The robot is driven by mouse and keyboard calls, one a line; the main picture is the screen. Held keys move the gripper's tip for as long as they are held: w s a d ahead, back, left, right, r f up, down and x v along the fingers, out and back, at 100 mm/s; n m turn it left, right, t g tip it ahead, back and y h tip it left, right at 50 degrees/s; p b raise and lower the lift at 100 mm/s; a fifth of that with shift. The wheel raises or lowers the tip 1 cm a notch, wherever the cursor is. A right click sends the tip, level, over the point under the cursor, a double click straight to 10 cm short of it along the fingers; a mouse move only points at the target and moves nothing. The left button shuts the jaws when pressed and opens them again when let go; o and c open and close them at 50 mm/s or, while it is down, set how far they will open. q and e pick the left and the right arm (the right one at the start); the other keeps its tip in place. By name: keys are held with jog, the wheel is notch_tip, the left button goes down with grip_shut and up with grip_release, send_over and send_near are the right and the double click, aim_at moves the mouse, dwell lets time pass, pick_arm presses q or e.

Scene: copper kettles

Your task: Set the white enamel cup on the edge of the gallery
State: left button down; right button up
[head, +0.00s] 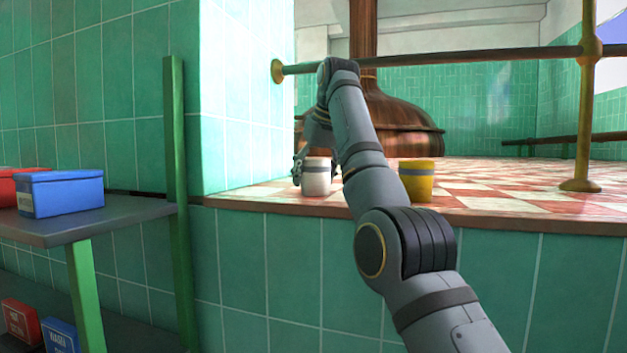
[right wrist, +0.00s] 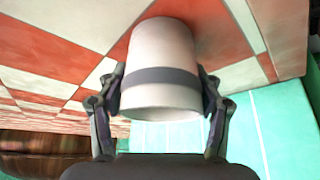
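The white enamel cup (head: 316,178) has a grey band and stands upright at the front edge of the gallery floor (head: 480,213), left of my right arm. In the right wrist view the cup (right wrist: 163,55) sits between the two fingers of my right gripper (right wrist: 162,92), which lie against its sides at the band. The cup's base meets the red and white tiles there. My left gripper is not in view.
A brass post (head: 583,120) and rail are at right; a copper kettle (head: 400,112) is behind. A tiled pillar (head: 240,100) rises at left. A shelf (head: 95,224) holds a blue box (head: 62,193).

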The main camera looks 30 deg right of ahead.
jog(key=shift+o, duration=1)
jog(key=shift+s+d, duration=0.15)
jog(key=shift+d, duration=0.15)
jog(key=shift+r, duration=0.1)
pick_arm(q)
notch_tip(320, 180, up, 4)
jog(key=p, duration=0.4)
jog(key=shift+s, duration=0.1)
pick_arm(e)
jog(key=v, duration=1.1)
jog(key=shift+r, duration=0.35)
jog(key=shift+s, duration=0.1)
jog(key=shift+s, duration=0.1)
